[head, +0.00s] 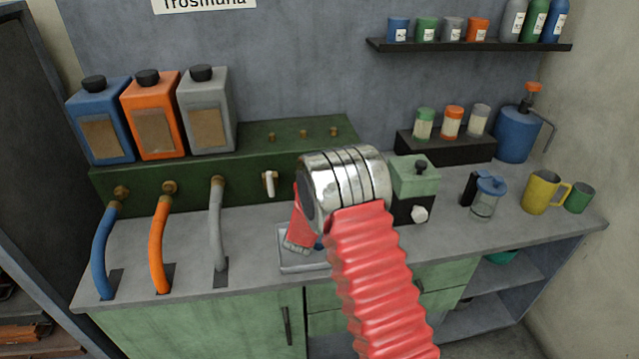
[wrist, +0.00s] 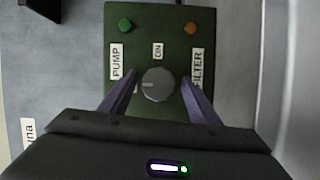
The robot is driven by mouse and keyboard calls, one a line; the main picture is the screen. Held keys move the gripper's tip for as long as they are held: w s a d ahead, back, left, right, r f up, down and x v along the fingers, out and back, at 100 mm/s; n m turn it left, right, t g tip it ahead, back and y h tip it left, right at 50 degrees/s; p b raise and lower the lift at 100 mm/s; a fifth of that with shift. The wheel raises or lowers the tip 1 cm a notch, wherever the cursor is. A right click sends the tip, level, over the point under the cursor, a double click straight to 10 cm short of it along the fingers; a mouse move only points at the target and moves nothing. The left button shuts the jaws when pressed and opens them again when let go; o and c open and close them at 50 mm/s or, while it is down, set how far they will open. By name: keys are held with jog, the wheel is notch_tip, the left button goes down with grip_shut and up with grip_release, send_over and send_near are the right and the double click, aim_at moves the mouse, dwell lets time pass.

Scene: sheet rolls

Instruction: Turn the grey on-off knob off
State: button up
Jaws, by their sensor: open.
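The grey knob (wrist: 157,84) sits on a dark green panel (wrist: 172,15) in the wrist view. A pale mark on the knob's face points left. An "ON" label (wrist: 158,51) is just above the knob. My gripper (wrist: 160,76) is open, with one purple finger on each side of the knob. Whether the fingers touch it I cannot tell. In the head view my red arm hides the gripper, and I cannot make out the grey knob there.
The panel also carries a green button or lamp (wrist: 125,26), an orange one (wrist: 190,28), and "PUMP" and "FILTER" labels. In the head view, a small green machine (head: 413,177) stands right of my arm. Blue, orange and grey hoses (head: 217,230) are at left.

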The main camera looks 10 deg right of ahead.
jog(key=v, duration=1.3)
jog(key=shift+s, duration=0.4)
jog(key=shift+a, duration=0.2)
jog(key=s+a+r+m+g+y, duration=0.2)
jog(key=s+r+m+g+y, duration=0.35)
jog(key=r, duration=0.95)
jog(key=s+d+r+m+g, duration=0.1)
jog(key=s+d+m+g, duration=0.1)
jog(key=s, duration=1.3)
jog(key=s+d+r+m+g+y, duration=0.1)
jog(key=s+d+m+g, duration=0.2)
jog(key=s, duration=1.3)
jog(key=shift+d+r+m, duration=0.25)
jog(key=shift+d+m, duration=0.7)
jog(key=shift+d, duration=0.2)
